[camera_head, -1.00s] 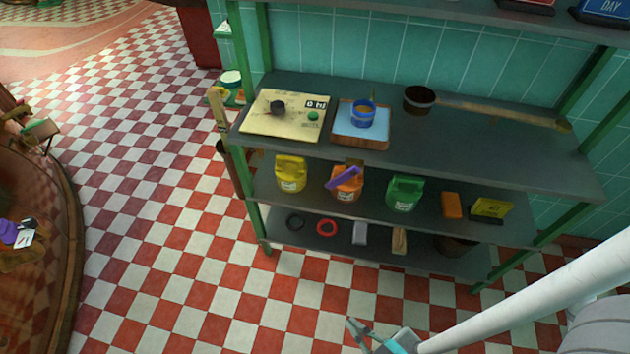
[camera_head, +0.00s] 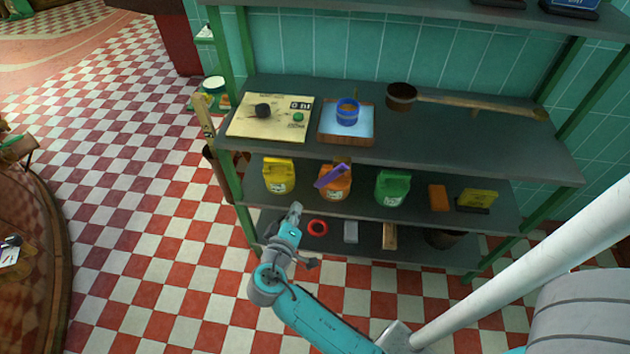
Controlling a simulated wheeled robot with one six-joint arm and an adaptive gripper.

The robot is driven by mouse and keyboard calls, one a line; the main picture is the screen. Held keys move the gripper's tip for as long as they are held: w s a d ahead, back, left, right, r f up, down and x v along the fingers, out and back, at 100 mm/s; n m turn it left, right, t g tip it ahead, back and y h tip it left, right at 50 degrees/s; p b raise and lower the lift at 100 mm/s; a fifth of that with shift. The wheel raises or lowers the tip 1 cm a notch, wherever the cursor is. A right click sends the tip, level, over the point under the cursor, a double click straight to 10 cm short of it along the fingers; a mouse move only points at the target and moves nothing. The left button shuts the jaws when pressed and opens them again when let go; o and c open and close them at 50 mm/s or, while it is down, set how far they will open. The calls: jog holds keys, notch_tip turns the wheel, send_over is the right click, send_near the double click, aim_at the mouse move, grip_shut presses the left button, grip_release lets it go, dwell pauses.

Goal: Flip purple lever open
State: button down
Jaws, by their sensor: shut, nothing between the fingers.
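The purple lever (camera_head: 330,176) is a short bar lying slantwise across the front top of the orange container (camera_head: 338,188) on the middle shelf. My gripper (camera_head: 296,209) is in front of the shelf unit, below and left of the lever, and apart from it in the picture. It points up toward the shelf, and its fingers look shut and empty. My arm reaches up to it from the bottom of the view.
A yellow container (camera_head: 278,176) and a green container (camera_head: 392,188) flank the orange one. The middle shelf also holds an orange block (camera_head: 438,198). A red ring (camera_head: 317,227) lies on the bottom shelf. The checkered floor (camera_head: 150,210) at left is clear.

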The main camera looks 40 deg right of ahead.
aim_at(324, 183)
jog(key=w+d+m+g+h, duration=0.1)
jog(key=w+d, duration=0.2)
jog(key=d, duration=0.8)
jog(key=shift+w+f+m+h, duration=0.15)
jog(key=shift+w+m+h, duration=0.15)
jog(key=shift+w, duration=0.1)
jog(key=shift+s+d+f+n, duration=0.1)
jog(key=shift+s+f+n, duration=0.05)
jog(key=shift+f+n, duration=0.2)
dwell(0.3)
jog(key=f+n, duration=0.1)
jog(key=s+d+n+h, duration=0.1)
jog(key=n, duration=0.1)
jog(key=shift+s+f, duration=0.2)
jog(key=shift+f, duration=0.2)
jog(key=shift+s+d+f+n+h, duration=0.25)
jog(key=shift+s+d+n, duration=0.1)
jog(key=shift+n, duration=0.45)
jog(key=shift+s+d+f+n+h, duration=0.15)
jog(key=shift+s+d+f+n, duration=0.15)
jog(key=shift+n, duration=0.45)
jog(key=shift+s, duration=0.1)
